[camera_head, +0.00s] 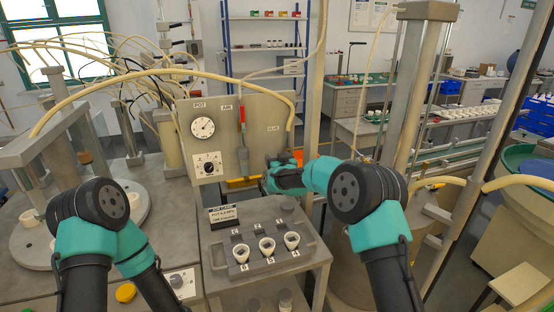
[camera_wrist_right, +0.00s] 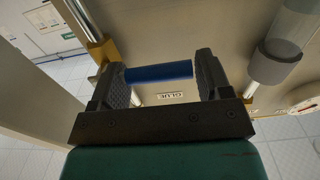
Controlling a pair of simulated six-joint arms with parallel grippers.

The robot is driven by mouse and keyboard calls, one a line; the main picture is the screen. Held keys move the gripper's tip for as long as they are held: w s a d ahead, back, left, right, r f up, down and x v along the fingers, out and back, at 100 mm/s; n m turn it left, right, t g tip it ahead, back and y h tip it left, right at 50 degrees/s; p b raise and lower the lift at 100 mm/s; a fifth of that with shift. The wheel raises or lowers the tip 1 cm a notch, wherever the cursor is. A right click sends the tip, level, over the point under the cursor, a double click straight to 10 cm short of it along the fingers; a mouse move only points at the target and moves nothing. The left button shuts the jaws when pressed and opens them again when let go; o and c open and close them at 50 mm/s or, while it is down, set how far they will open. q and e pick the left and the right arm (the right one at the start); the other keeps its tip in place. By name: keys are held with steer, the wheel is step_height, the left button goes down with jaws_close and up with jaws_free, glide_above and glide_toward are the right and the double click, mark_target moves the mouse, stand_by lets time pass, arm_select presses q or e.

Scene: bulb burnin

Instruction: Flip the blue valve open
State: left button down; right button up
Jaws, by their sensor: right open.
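The blue valve handle (camera_wrist_right: 158,72) is a short blue bar in the right wrist view, lying crosswise in front of the panel. My right gripper (camera_wrist_right: 160,78) is open, with one dark finger at each end of the bar. I cannot tell whether the fingers touch it. An upside-down GLUE label (camera_wrist_right: 170,96) shows on the panel just below the bar in that view. In the head view my right gripper (camera_head: 286,172) is at the lower right of the panel (camera_head: 265,105), and the blue handle is hidden there. My left arm shows, but its gripper does not.
In front stands a grey tray (camera_head: 218,256) with several white cups. A cream hose (camera_head: 180,73) arches over the panel.

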steer(key=shift+w, duration=0.2)
steer(key=shift+c, duration=0.4)
steer(key=shift+r, duration=0.1)
steer(key=c, duration=0.9)
